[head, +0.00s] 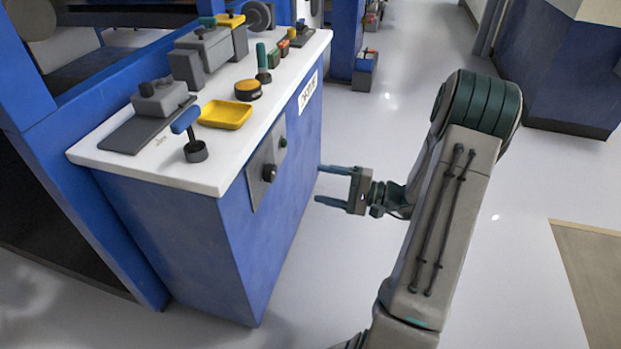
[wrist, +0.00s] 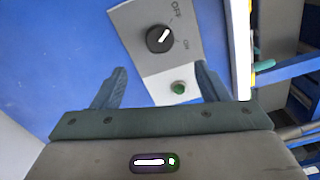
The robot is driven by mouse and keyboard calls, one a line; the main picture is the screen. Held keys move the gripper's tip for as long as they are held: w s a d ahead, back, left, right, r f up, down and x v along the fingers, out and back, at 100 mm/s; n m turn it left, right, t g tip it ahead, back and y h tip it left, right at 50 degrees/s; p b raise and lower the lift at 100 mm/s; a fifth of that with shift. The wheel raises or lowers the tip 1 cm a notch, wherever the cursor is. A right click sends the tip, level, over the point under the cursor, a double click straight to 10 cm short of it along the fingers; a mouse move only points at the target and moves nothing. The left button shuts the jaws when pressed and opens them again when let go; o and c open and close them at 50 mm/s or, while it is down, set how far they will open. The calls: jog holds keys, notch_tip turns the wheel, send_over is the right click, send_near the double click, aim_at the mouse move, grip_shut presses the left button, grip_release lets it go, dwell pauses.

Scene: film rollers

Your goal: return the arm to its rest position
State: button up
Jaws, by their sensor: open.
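My gripper (head: 333,186) is open and empty, beside the blue cabinet's right side in the head view. Its two fingers point toward the cabinet. In the wrist view my gripper (wrist: 157,86) shows both fingers spread apart, with nothing between them. Ahead of it is a grey switch panel with a black rotary knob (wrist: 159,38); the knob's white mark points toward the upper right, between or near the OFF and ON lettering. A green button (wrist: 179,87) or lamp sits below the knob. The knob also shows in the head view (head: 269,173). My arm is bent, with its elbow raised at the right.
The white countertop (head: 225,170) carries a yellow tray (head: 224,114), a blue-handled lever (head: 187,128), a green-handled lever (head: 263,62) and several grey devices. The floor (head: 420,70) behind my arm is clear. Another blue cabinet (head: 560,75) stands at the upper right.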

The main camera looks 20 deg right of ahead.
jog(key=shift+s+d, duration=0.15)
jog(key=shift+d, duration=0.05)
dwell(0.4)
jog(key=s+a+r+n+g+h+p, duration=0.3)
jog(key=s+a+r+g+p, duration=0.4)
jog(key=r, duration=0.3)
jog(key=s+a+r+n+g+h+p, duration=0.2)
jog(key=s+a+r+n+g+p, duration=0.3)
jog(key=r+p, duration=0.45)
jog(key=s+r+n+t+h+p, duration=0.1)
jog(key=s+r+t+h+p, duration=0.1)
jog(key=r+p, duration=0.5)
jog(key=s+d+r+n+t+h+p, duration=0.1)
jog(key=s+r+h+p, duration=0.4)
jog(key=r, duration=0.8)
jog(key=t+h+p, duration=0.1)
jog(key=h, duration=0.1)
jog(key=shift+r+h+p, duration=0.2)
jog(key=shift+h+p, duration=0.1)
jog(key=shift+p, duration=0.1)
